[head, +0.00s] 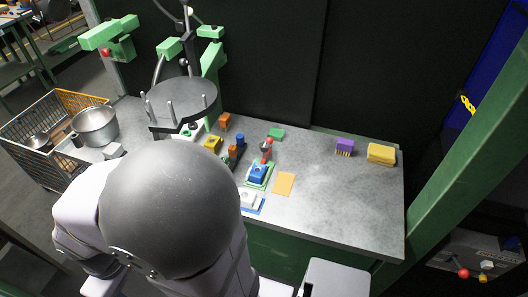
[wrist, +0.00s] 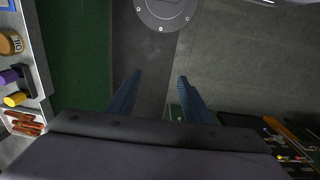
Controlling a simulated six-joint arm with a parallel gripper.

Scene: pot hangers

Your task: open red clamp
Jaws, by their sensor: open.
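In the head view a small red clamp-like part (head: 266,147) stands upright on the grey worktop, just behind a blue block (head: 257,173) on a green base. Its fine shape is too small to tell. My gripper (wrist: 160,76) shows in the wrist view with its two blue fingers apart and nothing between them. It points at the floor, away from the worktop, and the clamp is not in the wrist view. In the head view my arm's large grey joint fills the lower left and the gripper is not visible.
The worktop (head: 345,200) is clear at its right front. A purple brush (head: 345,146) and yellow sponge (head: 381,153) lie at the back right. A round pronged rack (head: 182,97), metal pot (head: 95,126) and wire basket (head: 50,135) stand left. A green post (head: 460,150) rises right.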

